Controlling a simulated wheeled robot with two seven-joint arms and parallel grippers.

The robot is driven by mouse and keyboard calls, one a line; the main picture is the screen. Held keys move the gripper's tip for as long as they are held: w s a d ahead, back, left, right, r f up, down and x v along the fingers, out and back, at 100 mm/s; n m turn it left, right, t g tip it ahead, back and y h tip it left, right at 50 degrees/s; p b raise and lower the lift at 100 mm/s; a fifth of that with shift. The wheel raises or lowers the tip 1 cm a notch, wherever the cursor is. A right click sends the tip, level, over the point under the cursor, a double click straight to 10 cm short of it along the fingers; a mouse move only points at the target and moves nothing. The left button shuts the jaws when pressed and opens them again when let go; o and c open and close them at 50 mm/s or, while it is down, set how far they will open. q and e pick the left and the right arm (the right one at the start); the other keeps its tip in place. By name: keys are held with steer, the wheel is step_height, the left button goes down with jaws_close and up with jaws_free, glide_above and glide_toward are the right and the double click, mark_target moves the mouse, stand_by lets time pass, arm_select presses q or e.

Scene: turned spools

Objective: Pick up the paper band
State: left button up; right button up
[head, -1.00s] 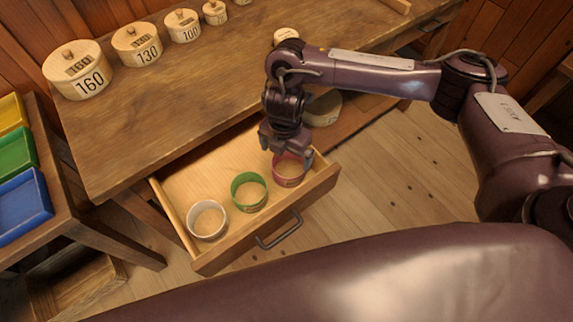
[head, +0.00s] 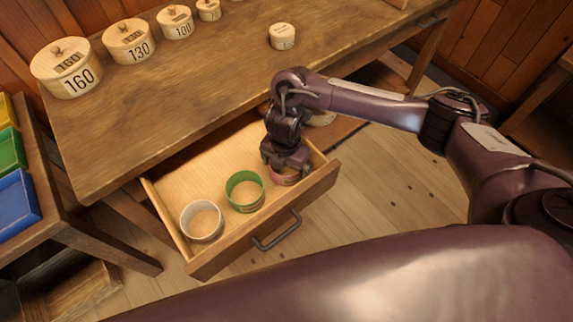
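Three ring-shaped bands stand in the open drawer (head: 232,240): a whitish one (head: 186,226) at the left, a green one (head: 233,200) in the middle and a reddish one (head: 286,181) at the right. The frames do not show which is the paper band. My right gripper (head: 285,168) points down at the reddish band, low in the drawer, and covers much of it. Its fingertips are partly lost against the band, so I cannot tell whether they close on it. My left gripper is not in view.
Numbered round lidded boxes, such as 160 (head: 66,70) and 130 (head: 129,43), stand along the back of the wooden bench (head: 190,85). A small round box (head: 282,37) sits farther right. Coloured trays (head: 14,208) are at the left. The drawer handle (head: 277,237) faces the front.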

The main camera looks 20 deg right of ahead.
steer(key=c, duration=0.9)
